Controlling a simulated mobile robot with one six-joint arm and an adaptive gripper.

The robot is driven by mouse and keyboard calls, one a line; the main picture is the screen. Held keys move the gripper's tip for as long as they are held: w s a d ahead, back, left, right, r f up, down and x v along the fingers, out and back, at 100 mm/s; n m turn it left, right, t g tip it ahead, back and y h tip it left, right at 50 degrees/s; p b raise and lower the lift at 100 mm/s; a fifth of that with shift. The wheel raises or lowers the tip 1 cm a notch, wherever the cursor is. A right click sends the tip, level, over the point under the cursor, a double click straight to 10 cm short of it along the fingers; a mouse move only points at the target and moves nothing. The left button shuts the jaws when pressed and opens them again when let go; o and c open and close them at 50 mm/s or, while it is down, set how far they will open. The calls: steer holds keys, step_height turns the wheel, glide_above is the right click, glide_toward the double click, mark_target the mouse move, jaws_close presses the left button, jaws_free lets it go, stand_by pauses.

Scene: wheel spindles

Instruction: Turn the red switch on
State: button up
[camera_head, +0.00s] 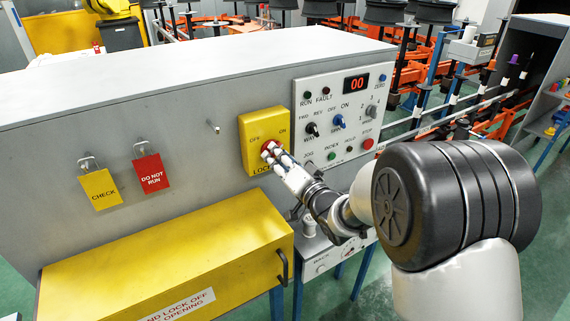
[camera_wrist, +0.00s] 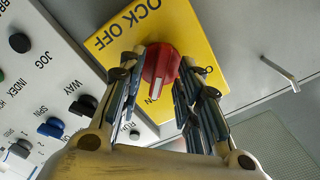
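The red switch (camera_head: 266,146) sits on a yellow lock-off box (camera_head: 252,124) on the grey cabinet front. In the wrist view the red switch (camera_wrist: 161,64) is a round knob with a raised grip and a white mark, which lies toward the ON label. My gripper (camera_head: 271,153) is at the box, its fingertips in front of the switch and partly hiding it. In the wrist view the fingers of my gripper (camera_wrist: 160,78) stand spread on either side of the knob, close to it. A firm contact does not show.
Right of the box is a white control panel (camera_head: 305,149) with knobs and buttons. A bare peg (camera_head: 213,127) sticks out to the left. A yellow CHECK tag (camera_head: 100,189) and a red DO NOT RUN tag (camera_head: 150,174) hang farther left. A yellow cover (camera_head: 170,262) juts out below.

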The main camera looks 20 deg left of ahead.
steer(key=v, duration=1.1)
steer(key=shift+s+d, duration=0.25)
steer(key=s+d+r+m+h, duration=0.1)
steer(key=d+r+h, duration=0.1)
steer(key=d+h, duration=0.6)
steer(key=s+d+r+h, duration=0.1)
steer(key=d+r+h, duration=0.15)
steer(key=d, duration=0.85)
steer(key=s+d+f+g+h, duration=0.1)
steer(key=s+d+g, duration=0.2)
steer(key=s, duration=1)
steer(key=s+d+f+g+h, duration=0.2)
steer(key=s+d, duration=0.3)
steer(key=s, duration=0.7)
steer(key=shift+s+d+f+g, duration=0.3)
steer(key=shift+s+g, duration=0.1)
steer(key=shift+g, duration=0.5)
